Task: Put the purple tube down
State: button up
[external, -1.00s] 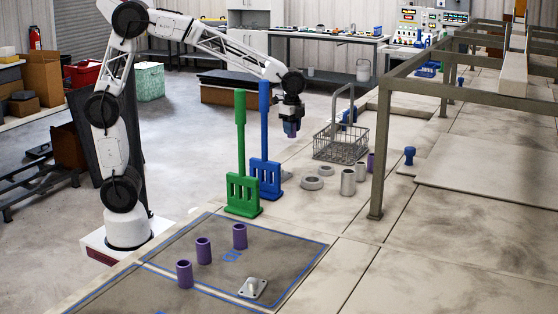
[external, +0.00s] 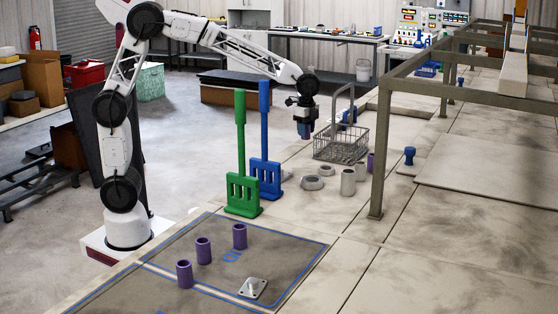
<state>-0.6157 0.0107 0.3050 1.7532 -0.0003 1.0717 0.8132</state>
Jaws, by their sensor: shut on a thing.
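My gripper (external: 304,126) hangs pointing down over the far part of the bench, just left of the wire basket. It is shut on a small purple tube (external: 305,134), which looks bluish and is largely hidden by the fingers. The held tube is in the air, apart from the bench. Three other purple tubes stand upright on the dark mat in front: one at the left (external: 185,275), one in the middle (external: 203,251) and one at the right (external: 240,237). Another purple tube (external: 371,161) is partly hidden beyond the grey cylinders.
The wire basket (external: 341,144) with its tall handle stands right of my gripper. Grey rings (external: 312,183) and grey cylinders (external: 348,182) stand in front of it. Upright green (external: 242,190) and blue (external: 265,178) paddles stand to the left. A metal frame (external: 377,190) rises at right.

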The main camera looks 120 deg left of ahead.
jog(key=shift+f, duration=1.55)
jog(key=shift+f, duration=0.1)
jog(key=o, duration=0.9)
jog(key=shift+o, duration=0.2)
notch_tip(320, 180, up, 12)
jog(key=shift+d, duration=0.15)
